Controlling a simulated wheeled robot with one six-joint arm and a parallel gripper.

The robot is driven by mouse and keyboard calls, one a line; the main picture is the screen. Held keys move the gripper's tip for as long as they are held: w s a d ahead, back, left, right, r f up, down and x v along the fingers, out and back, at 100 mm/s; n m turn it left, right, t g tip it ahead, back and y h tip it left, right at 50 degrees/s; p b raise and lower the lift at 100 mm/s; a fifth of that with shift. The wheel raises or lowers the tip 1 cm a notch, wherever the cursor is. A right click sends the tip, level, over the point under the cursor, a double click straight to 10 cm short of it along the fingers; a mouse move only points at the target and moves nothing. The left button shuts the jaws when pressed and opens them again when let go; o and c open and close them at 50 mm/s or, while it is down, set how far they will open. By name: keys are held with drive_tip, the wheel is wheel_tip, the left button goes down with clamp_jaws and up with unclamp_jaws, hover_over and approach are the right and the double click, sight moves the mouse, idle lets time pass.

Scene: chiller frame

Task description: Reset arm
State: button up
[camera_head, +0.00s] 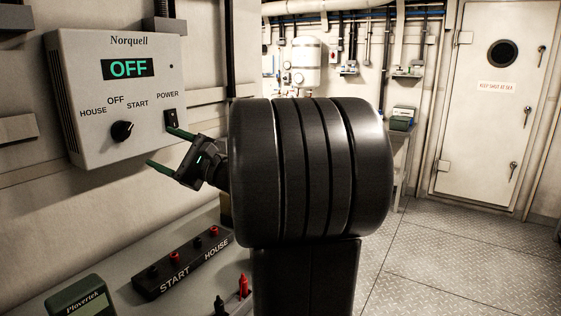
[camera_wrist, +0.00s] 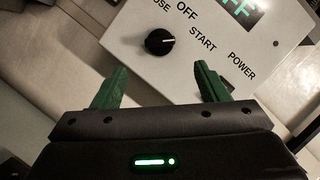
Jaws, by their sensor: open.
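My gripper (camera_head: 168,148) is open and empty, its two green fingers spread. In the head view it hangs in front of the lower right part of a white Norquell control box (camera_head: 117,95) on the wall. The box display reads OFF in green. A black rotary knob (camera_head: 122,131) sits below the OFF label, between HOUSE and START. A black POWER rocker switch (camera_head: 171,119) is at its right, close to the upper fingertip. In the wrist view my gripper (camera_wrist: 155,88) shows both fingertips apart below the knob (camera_wrist: 159,42). I cannot tell whether a fingertip touches the box.
Below the box, a grey bench carries a black terminal block (camera_head: 183,263) labelled START and HOUSE, a green Plovertek meter (camera_head: 81,300) and red and black probes (camera_head: 243,286). My large dark arm link blocks the middle. Open floor (camera_head: 440,262) leads to a white door (camera_head: 497,92).

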sight(128, 133)
drive_tip(key=p+x, duration=0.1)
drive_tip(key=x, duration=0.9)
drive_tip(key=shift+a+r, duration=0.15)
drive_tip(key=shift+a, duration=0.25)
